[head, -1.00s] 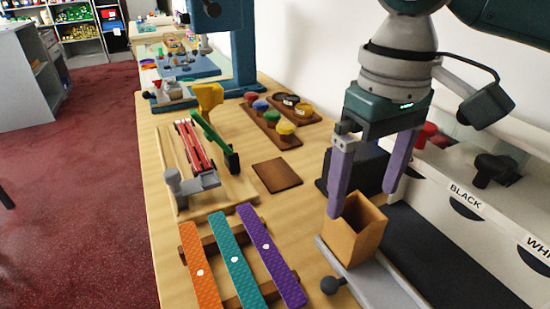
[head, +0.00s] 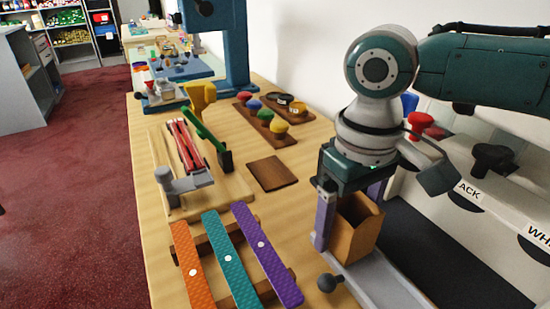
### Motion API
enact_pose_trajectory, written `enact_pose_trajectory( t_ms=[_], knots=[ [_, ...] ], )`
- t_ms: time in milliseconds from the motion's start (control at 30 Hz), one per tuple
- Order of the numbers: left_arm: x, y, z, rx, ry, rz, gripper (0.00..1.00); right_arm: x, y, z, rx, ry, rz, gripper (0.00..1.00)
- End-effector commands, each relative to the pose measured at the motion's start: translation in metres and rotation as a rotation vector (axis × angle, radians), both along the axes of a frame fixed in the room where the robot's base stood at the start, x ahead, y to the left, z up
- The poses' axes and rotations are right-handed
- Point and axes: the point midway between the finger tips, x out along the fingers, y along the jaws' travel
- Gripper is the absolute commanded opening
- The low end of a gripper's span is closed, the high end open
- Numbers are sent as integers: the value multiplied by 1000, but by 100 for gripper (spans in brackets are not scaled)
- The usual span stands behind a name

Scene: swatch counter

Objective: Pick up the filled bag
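The bag (head: 352,243) is a tan, open-topped, box-like bag. It stands upright on a grey metal plate (head: 388,285) at the right side of the counter. What fills it cannot be made out. My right gripper (head: 347,218) is over the bag with its purple fingers pointing down. One finger is at the bag's left side, the other is partly hidden behind its far right side. The fingers are spread about as wide as before; contact with the bag cannot be made out. My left gripper is not in view.
Orange, teal and purple strips (head: 267,255) lie on a wooden rack in front left. A dark brown square board (head: 273,173) lies left of the bag. Labelled white bins (head: 490,205) line the right side.

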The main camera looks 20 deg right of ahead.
Motion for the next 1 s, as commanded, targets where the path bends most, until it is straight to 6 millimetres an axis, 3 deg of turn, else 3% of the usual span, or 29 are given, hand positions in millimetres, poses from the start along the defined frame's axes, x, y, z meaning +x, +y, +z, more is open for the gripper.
enact_pose_trajectory(
  t_ms=[67,633,1000],
  knots=[
    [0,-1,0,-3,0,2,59,0,0,0,0,0,0,74],
    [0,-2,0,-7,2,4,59,0,0,0,0,0,0,10],
    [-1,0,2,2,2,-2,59,0,0,8,1,-1,-1,10]
  ],
)
